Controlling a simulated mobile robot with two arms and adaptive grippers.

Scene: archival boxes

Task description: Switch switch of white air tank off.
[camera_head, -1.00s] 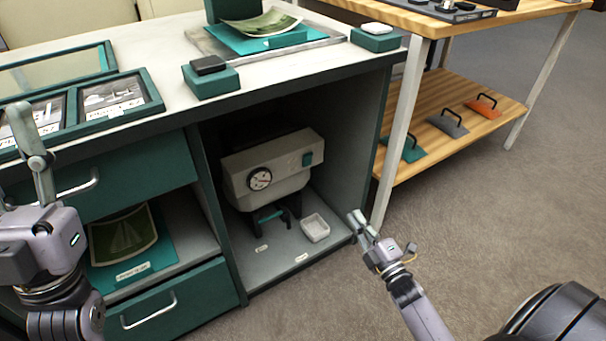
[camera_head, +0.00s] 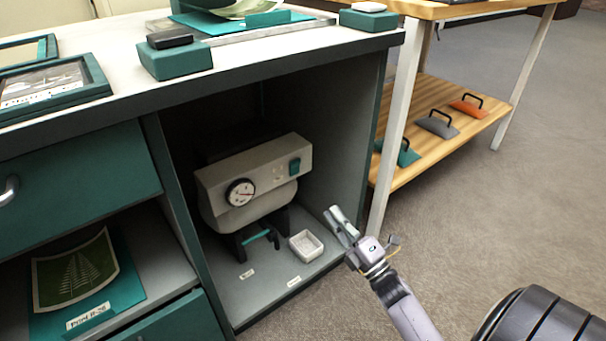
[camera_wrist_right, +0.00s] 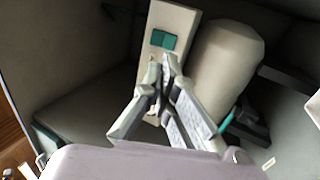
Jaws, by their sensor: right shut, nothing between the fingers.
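The white air tank (camera_head: 240,205) stands on dark feet inside the open cabinet bay. Its front panel carries a round dial gauge (camera_head: 240,192) on the left and a green switch (camera_head: 295,167) on the right. The switch also shows in the right wrist view (camera_wrist_right: 163,40), just beyond my fingertips. My right gripper (camera_head: 338,222) is shut and empty near the bay's right front edge, apart from the tank. It also shows in the right wrist view (camera_wrist_right: 169,65). Whether the switch is on or off is too small to tell. My left gripper is not in view.
A small white tray (camera_head: 306,245) sits on the bay floor, right of the tank. The bay's right wall (camera_head: 345,140) stands beside my gripper. A wooden shelf (camera_head: 440,138) with handled pads is farther right. Carpet (camera_head: 480,220) is clear.

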